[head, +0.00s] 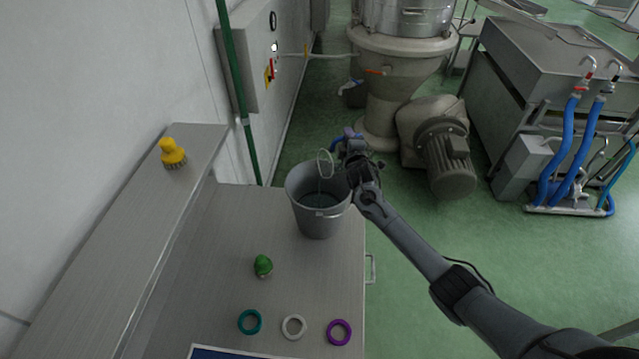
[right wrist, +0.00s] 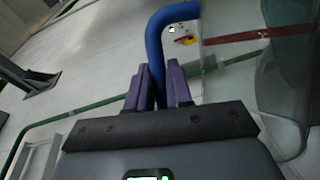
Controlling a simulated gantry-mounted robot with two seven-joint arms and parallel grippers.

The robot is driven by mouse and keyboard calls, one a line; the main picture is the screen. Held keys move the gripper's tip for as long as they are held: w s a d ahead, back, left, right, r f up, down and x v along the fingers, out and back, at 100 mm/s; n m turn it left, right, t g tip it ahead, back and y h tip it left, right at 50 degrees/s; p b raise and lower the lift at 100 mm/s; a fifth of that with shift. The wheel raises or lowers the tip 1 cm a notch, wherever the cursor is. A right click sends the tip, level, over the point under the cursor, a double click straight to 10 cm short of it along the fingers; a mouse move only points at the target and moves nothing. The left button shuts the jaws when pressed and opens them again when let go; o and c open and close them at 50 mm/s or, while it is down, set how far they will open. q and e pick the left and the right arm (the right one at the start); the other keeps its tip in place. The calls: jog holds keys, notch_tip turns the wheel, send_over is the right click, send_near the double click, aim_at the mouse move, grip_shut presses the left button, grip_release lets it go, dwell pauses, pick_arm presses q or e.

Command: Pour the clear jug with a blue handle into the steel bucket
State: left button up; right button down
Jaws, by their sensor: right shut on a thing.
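The steel bucket (head: 318,226) stands upright at the far right corner of the metal table, with some dark liquid or shadow inside. My right gripper (head: 352,147) is beyond and to the right of the bucket's rim. It is shut on the blue handle of the clear jug (head: 325,163). The jug is tilted, its round rim over the bucket; a thin faint line runs down from it into the bucket. In the right wrist view, the fingers (right wrist: 158,88) grip the blue handle (right wrist: 156,45), with the clear jug wall (right wrist: 270,85) at right. My left gripper is not in view.
A green object (head: 263,266) and teal (head: 249,321), white (head: 294,327) and purple (head: 339,332) rings lie on the near table (head: 225,225). A yellow-topped brush (head: 172,154) stands on the raised ledge at left. Machinery with a motor (head: 445,150) stands beyond.

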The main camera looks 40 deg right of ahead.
jog(key=shift+a+n, duration=0.4)
jog(key=shift+a, duration=0.1)
dwell(0.8)
